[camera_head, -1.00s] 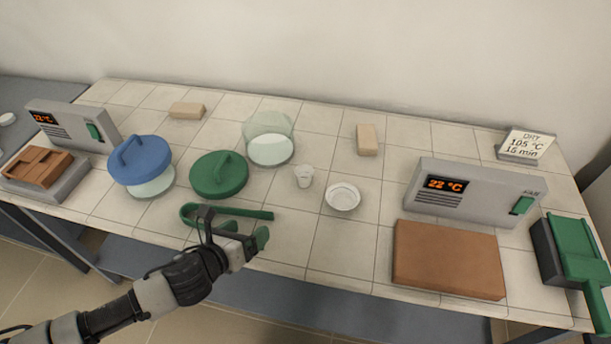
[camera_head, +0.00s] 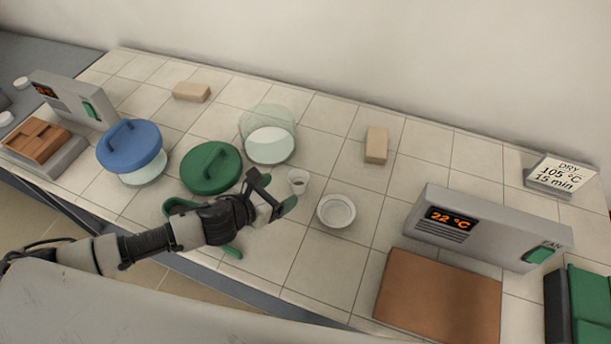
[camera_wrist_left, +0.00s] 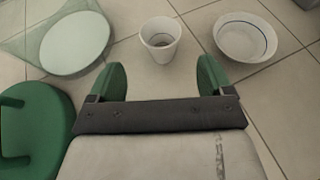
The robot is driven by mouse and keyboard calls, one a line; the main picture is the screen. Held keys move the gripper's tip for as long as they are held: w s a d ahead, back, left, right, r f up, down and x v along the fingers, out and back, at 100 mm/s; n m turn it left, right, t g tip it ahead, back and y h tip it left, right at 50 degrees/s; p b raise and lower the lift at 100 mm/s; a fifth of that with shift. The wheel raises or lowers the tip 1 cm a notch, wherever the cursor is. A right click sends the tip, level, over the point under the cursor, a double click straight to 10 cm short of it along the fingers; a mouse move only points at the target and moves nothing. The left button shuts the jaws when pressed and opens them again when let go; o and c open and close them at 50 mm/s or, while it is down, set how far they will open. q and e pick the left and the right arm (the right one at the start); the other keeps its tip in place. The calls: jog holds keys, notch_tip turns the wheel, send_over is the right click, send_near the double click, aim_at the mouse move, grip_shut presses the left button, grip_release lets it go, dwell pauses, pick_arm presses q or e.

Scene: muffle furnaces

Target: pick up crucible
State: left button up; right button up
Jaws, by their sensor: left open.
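The crucible, a small white cup (camera_head: 298,181), stands upright on the tiled bench. It also shows in the left wrist view (camera_wrist_left: 160,40), with a little dark matter inside. My left gripper (camera_head: 272,192) is just left of and in front of the crucible in the head view. In the left wrist view its two green fingertips (camera_wrist_left: 161,78) are spread apart with nothing between them. The crucible is beyond the fingertips, roughly centred on the gap. My right gripper is not in view.
A white dish (camera_head: 336,211) stands right of the crucible. A green lid (camera_head: 210,166), a glass vessel (camera_head: 268,140) and a blue-lidded vessel (camera_head: 131,148) are to the left. A grey furnace unit (camera_head: 480,228) and brown slab (camera_head: 438,298) are at right. Green tongs (camera_head: 232,251) lie partly under my arm.

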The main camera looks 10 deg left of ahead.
aim_at(292, 185)
pick_arm(q)
jog(key=shift+x, duration=1.2)
jog(key=shift+w+d+f, duration=0.2)
jog(key=shift+w, duration=0.05)
jog(key=x, duration=0.4)
jog(key=shift+d+p, duration=0.1)
jog(key=shift+p, duration=0.2)
jog(key=shift+w+d+f, duration=0.15)
jog(key=shift+w, duration=0.1)
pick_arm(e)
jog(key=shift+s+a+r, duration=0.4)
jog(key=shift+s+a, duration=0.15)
pick_arm(q)
jog(key=shift+c, duration=0.2)
jog(key=c, duration=1.1)
